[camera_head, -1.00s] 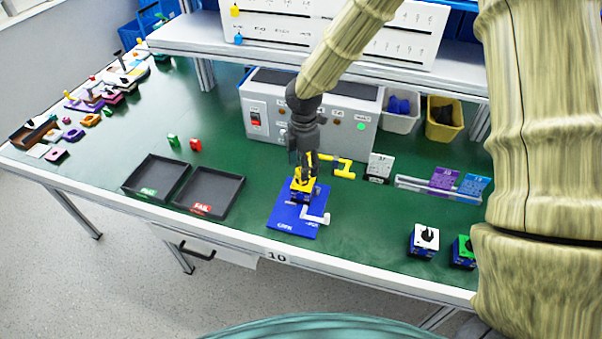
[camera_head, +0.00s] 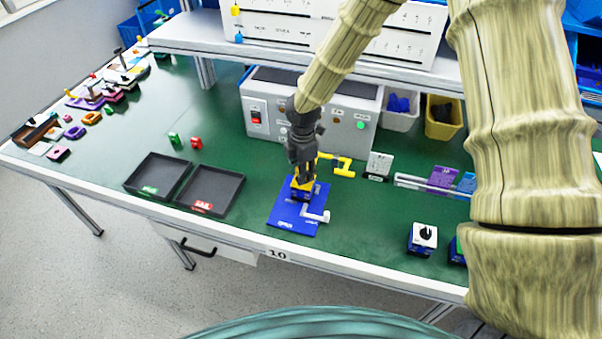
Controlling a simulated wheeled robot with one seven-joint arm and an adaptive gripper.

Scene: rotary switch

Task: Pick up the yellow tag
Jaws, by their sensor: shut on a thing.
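My gripper (camera_head: 302,180) points down over the blue mat and is shut on the yellow-topped block (camera_head: 304,188). The block has a dark blue base and sits on the blue mat (camera_head: 287,219); the fingers hide part of its top. I cannot tell whether this yellow top is the yellow tag.
A yellow handle (camera_head: 344,172) lies right of my gripper, and a grey control box (camera_head: 262,133) stands behind. Two black trays (camera_head: 240,190) are at left. A white-topped switch (camera_head: 423,238) stands at right. Green table between is clear.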

